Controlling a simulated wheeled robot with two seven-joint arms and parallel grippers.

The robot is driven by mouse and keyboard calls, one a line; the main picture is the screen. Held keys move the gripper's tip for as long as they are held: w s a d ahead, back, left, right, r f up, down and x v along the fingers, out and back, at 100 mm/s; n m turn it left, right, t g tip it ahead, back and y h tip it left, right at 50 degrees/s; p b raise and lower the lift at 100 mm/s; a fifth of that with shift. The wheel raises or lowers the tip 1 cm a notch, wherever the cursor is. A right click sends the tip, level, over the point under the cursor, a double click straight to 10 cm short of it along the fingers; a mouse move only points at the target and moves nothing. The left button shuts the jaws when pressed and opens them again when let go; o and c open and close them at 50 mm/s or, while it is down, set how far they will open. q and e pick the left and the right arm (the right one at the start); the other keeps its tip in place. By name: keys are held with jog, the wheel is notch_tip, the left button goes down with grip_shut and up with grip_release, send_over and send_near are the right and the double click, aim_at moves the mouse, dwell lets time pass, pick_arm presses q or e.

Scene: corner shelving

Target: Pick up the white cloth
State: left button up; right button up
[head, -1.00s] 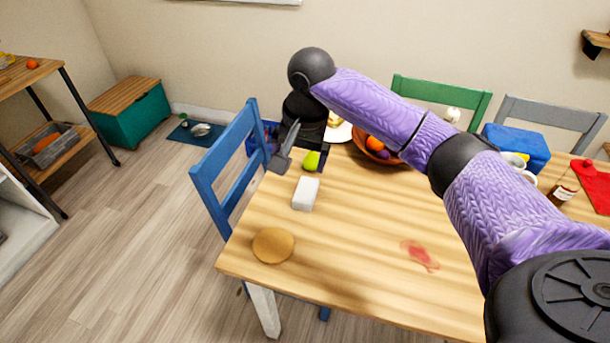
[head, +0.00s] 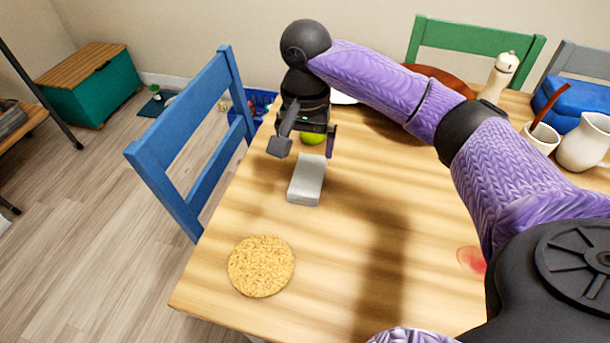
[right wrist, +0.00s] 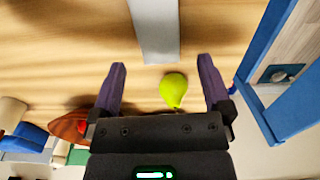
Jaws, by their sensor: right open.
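The white cloth (head: 307,180) looks like a small, flat, pale rectangular block and lies on the wooden table. In the right wrist view the cloth (right wrist: 155,32) shows beyond the fingertips, its far end cut off by the top edge. My right gripper (head: 305,148) is open and empty, just behind the cloth and apart from it. In the right wrist view the gripper's fingers (right wrist: 162,64) are spread wide. A green pear (right wrist: 173,90) shows between them; in the head view the pear (head: 312,138) is partly hidden by the gripper. My left gripper is not in view.
A round cork mat (head: 261,266) lies near the table's front left. A blue chair (head: 190,150) stands at the left edge. A bowl (head: 440,78), a pepper mill (head: 499,75), a cup (head: 540,138) and a white jug (head: 587,142) stand to the right. A red stain (head: 471,260) marks the table.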

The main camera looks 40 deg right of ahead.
aim_at(308, 173)
jog(key=f+b, duration=0.2)
jog(key=f, duration=0.1)
jog(key=f+b, duration=0.4)
jog(key=f, duration=0.1)
jog(key=shift+d+f, duration=0.3)
jog(key=shift+d, duration=0.05)
jog(key=shift+f, duration=0.25)
jog(key=shift+r, duration=0.3)
jog(key=c, duration=1)
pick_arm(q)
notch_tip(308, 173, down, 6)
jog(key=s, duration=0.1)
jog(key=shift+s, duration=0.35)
